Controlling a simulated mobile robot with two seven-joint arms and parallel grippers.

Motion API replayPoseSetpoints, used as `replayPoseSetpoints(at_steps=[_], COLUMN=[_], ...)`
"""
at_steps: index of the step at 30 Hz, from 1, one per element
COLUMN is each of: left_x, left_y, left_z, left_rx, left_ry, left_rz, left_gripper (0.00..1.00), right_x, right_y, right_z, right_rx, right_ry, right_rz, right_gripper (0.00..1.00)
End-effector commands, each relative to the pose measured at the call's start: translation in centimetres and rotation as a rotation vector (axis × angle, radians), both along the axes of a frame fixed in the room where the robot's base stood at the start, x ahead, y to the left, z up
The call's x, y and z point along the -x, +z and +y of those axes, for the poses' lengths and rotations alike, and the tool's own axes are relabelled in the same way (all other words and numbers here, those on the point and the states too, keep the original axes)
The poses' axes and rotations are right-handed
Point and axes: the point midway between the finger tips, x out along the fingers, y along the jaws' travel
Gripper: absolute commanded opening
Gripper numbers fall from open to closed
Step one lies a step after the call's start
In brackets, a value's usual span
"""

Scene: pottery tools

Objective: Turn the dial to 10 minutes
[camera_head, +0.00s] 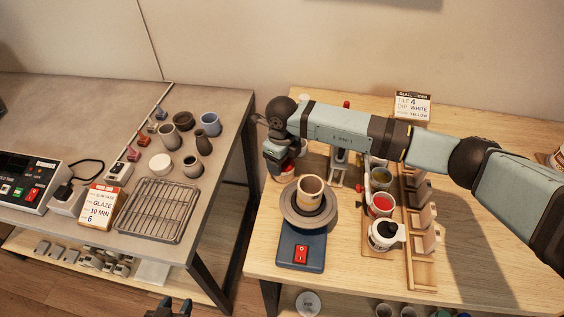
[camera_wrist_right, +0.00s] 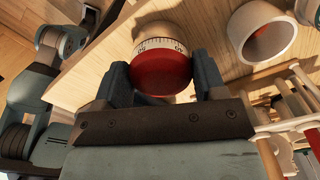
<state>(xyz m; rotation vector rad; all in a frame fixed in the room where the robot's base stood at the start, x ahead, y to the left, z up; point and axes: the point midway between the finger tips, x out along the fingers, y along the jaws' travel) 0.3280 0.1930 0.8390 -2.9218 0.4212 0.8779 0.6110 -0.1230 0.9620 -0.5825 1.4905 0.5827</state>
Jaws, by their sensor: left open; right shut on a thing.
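The dial (camera_wrist_right: 160,72) is a round red kitchen-timer knob with a white numbered scale band, seen in the right wrist view. My right gripper (camera_wrist_right: 163,82) has one finger on each side of it and is shut on its red part.
A turntable (camera_head: 288,207) with a beige cup stands just in front of my right gripper. Glaze cups (camera_head: 381,204) and a wooden rack (camera_head: 421,262) stand to the right under my arm.

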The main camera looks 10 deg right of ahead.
Motion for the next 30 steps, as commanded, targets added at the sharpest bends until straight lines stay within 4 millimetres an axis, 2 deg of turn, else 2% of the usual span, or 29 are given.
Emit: replayPoseSetpoints(at_steps=[6, 15, 30], left_x=[0.0, 0.0, 0.0], left_y=[-0.8, -1.3, -1.4], left_z=[0.0, 0.0, 0.0], left_rx=[0.000, 0.000, -0.001], left_ry=[0.000, 0.000, 0.000], left_rz=[0.000, 0.001, 0.002], left_gripper=[0.43, 0.43, 0.43], right_x=[0.0, -0.1, -0.1], right_y=[-0.1, -0.1, 0.0], right_z=[-0.1, -0.2, -0.2], right_rx=[0.000, 0.000, 0.000], right_ry=[-0.192, -0.391, -0.497], right_rz=[0.000, 0.000, 0.000], right_gripper=[0.41, 0.41, 0.41])
